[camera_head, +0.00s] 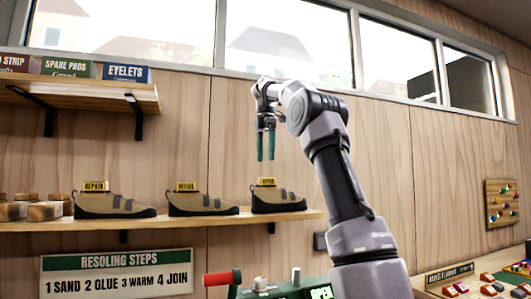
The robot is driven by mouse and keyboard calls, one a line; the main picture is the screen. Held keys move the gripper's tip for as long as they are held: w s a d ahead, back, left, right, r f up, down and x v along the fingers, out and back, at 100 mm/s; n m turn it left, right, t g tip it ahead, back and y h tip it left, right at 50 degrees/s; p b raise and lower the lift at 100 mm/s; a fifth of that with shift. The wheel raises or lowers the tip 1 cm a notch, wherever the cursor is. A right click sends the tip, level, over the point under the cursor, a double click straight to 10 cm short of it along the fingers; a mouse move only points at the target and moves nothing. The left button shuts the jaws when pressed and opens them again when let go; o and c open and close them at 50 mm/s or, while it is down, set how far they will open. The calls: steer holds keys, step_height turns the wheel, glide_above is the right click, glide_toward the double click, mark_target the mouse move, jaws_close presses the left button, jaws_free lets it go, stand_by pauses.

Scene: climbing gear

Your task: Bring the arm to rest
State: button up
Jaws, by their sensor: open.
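My gripper (265,150) hangs from my raised arm, its two green fingers pointing down with a gap between them. It is open and holds nothing. It is in the air above the rightmost climbing shoe (278,201) on the wall shelf, apart from it in the picture. My arm rises from the lower right and bends at the top in front of the wooden wall.
The lower shelf (150,223) holds several tan shoes with yellow tags and wooden blocks (45,211). An upper shelf (85,93) carries labelled boxes. A green machine (285,290) with a red handle stands below. Coloured holds (480,288) lie at the lower right.

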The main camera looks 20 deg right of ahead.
steer(key=shift+r, duration=0.4)
